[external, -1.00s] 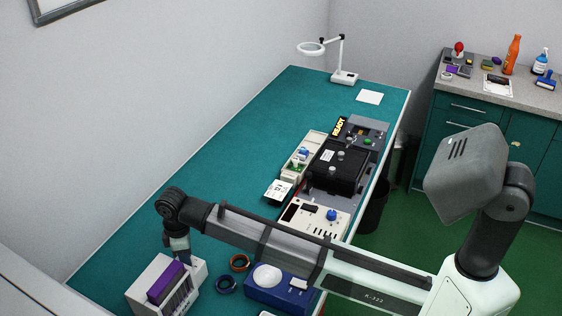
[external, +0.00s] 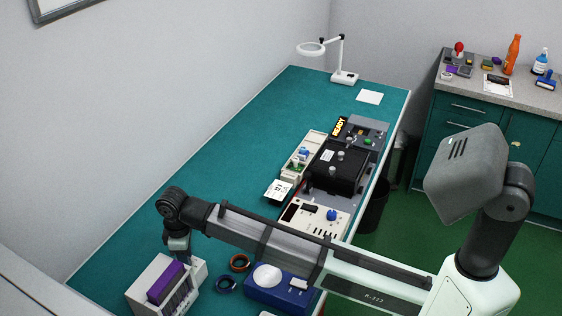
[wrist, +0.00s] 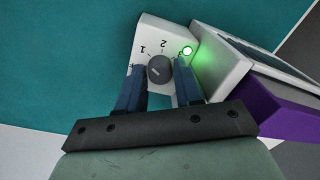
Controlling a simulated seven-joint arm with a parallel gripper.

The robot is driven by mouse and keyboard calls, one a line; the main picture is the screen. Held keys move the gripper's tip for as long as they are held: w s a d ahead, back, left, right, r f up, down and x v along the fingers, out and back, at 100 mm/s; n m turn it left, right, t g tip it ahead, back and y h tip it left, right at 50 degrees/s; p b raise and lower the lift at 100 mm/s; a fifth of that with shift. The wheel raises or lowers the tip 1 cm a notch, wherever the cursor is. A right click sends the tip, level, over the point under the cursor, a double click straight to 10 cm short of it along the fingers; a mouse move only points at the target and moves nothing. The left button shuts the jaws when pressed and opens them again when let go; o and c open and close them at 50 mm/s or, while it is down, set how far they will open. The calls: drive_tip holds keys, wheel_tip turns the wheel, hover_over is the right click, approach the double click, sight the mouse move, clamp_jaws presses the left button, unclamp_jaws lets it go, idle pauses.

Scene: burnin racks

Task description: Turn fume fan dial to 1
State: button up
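The fume fan dial (wrist: 160,70) is a round dark grey knob with a pale pointer line, on a white panel (wrist: 150,30) marked with 1 and 2. The line runs diagonally between lower left and upper right; I cannot tell which end points. A green light (wrist: 187,50) glows right of the dial. My gripper (wrist: 160,73) has its blue fingers on either side of the dial, open, with small gaps seeming to show. In the external view my gripper (external: 184,256) is low at the white unit (external: 198,272); the dial is not visible there.
A purple block (external: 165,282) sits in the white unit, close beside my gripper; it also shows in the wrist view (wrist: 270,115). The teal bench (external: 140,235) behind is clear.

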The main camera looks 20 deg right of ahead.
drive_tip(key=o, duration=0.3)
drive_tip(key=shift+s, duration=0.1)
drive_tip(key=shift+n, duration=0.3)
drive_tip(key=n, duration=0.3)
drive_tip(key=shift+n, duration=0.4)
drive_tip(key=n, duration=0.5)
drive_tip(key=shift+a+r+n, duration=0.1)
drive_tip(key=shift+r+n, duration=0.15)
drive_tip(key=shift+n, duration=0.05)
wheel_tip(320, 180, up, 14)
drive_tip(key=f, duration=0.1)
drive_tip(key=shift+w+d+f+m+t, duration=0.9)
drive_tip(key=shift+w+d, duration=1.8)
drive_tip(key=shift+w, duration=1.5)
drive_tip(key=shift+w+d+f+m+t, duration=0.45)
drive_tip(key=shift+w+d+m, duration=0.8)
drive_tip(key=shift+w+d, duration=2.2)
drive_tip(key=shift+w+d+f+m+t, duration=0.75)
drive_tip(key=shift+w+d, duration=1.15)
drive_tip(key=shift+w, duration=3.05)
